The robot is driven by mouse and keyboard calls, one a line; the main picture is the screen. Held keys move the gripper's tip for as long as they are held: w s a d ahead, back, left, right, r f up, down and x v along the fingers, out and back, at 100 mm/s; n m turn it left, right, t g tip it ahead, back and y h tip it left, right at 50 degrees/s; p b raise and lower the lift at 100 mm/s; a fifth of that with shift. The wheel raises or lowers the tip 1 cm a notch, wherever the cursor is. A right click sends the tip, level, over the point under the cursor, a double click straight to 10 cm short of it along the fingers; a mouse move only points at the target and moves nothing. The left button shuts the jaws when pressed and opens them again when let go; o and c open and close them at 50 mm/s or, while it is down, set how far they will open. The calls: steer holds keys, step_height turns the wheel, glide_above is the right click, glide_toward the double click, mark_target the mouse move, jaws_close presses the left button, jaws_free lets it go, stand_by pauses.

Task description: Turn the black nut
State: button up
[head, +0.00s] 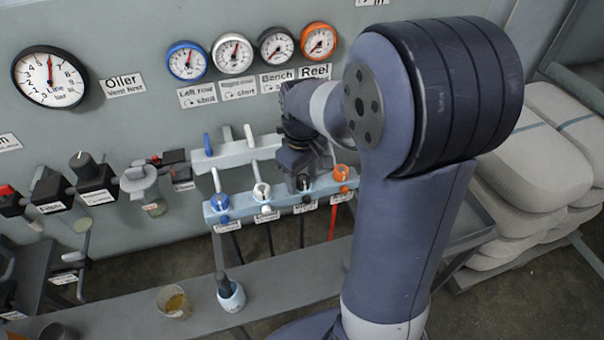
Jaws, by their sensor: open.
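The black nut (304,183) sits on the front pale rail (282,199), third from the left in a row of coloured nuts. My gripper (300,172) is open, pointing down right at the black nut. Its dark jaws cover part of the nut, and I cannot tell whether they touch it. The blue nut (219,201) and white nut (262,191) are to the left, and the orange nut (341,173) is just to the right.
Gauges ringed blue (187,61), white (232,54), black (276,45) and orange (319,41) hang on the wall above. A shelf (275,284) below holds a cup with amber contents (174,302) and a white-and-blue pot (231,297). Stacked sacks (525,165) stand at the right.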

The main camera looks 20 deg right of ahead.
steer(key=shift+c, duration=0.4)
steer(key=c, duration=0.9)
steer(key=shift+m, duration=0.3)
steer(key=m, duration=0.6)
steer(key=shift+p, duration=0.3)
steer(key=m, duration=0.6)
steer(key=shift+d+m, duration=0.1)
steer(key=shift+m, duration=0.2)
steer(key=o, duration=1)
